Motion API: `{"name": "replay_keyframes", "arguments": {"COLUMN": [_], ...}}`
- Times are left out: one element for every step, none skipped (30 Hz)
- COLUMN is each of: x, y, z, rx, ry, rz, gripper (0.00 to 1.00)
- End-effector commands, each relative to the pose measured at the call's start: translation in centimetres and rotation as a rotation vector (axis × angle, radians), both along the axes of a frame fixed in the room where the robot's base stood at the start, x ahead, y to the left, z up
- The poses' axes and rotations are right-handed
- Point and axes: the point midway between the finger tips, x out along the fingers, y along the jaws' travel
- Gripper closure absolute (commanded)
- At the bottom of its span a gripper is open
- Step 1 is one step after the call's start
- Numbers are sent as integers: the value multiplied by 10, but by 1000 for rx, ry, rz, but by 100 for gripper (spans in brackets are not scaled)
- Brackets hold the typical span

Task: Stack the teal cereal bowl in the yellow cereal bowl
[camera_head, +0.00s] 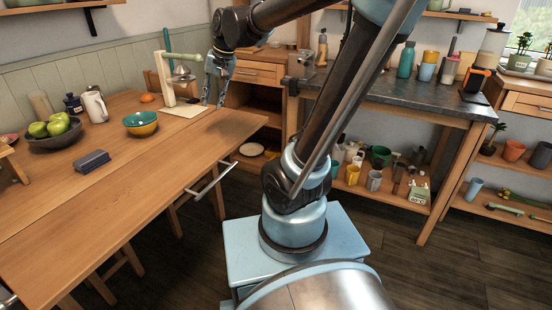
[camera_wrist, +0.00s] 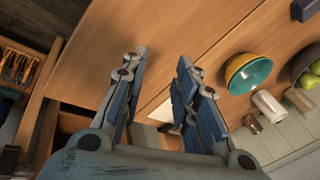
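The teal cereal bowl (camera_head: 139,117) sits inside the yellow cereal bowl (camera_head: 145,130) on the wooden table. The teal inside and rim show on top, with the yellow wall below and around. In the wrist view the teal bowl (camera_wrist: 252,73) shows its inside, with a yellow edge of the lower bowl (camera_wrist: 231,66) along its left. My gripper (camera_head: 214,101) is above the table's far right end, to the right of the bowls and clear of them. In the wrist view its fingers (camera_wrist: 160,57) are spread apart with nothing between them.
A dark bowl of green apples (camera_head: 53,131), a white jug (camera_head: 95,105) and an orange fruit (camera_head: 147,98) are near the bowls. A dark box (camera_head: 92,161) lies in front. A cream stand (camera_head: 168,75) is near my gripper. The near table (camera_head: 120,215) is clear.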

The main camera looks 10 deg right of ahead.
Motion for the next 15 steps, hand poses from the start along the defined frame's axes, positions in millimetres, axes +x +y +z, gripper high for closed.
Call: {"name": "replay_keyframes", "arguments": {"x": [-14, -22, -32, -40, -47, -58, -66, -74, -85, -93, -101, -112, -119, -127, -137], "y": [-19, -28, -40, -50, -58, -69, -77, -85, -95, -103, -110, -119, -125, -131, -139], "z": [-9, -14, -21, -27, -32, -40, -46, -52, -60, -67, -74, -83, -89, -96, -105], "rx": [-24, -38, -57, -72, -87, -105, -119, -134, -153, -167, -182, -200, -213, -228, -244], "ry": [-7, -8, -12, -15, -18, -20, -21, -22, -21, -21, -21, -20, -19, -17, -14], "rz": [5, 11, 20, 27, 35, 44, 51, 59, 68, 75, 82, 91, 98, 105, 115], "gripper": [72, 72, 72, 72, 72, 72, 72, 72, 72, 72, 72, 72, 72, 72, 72]}}
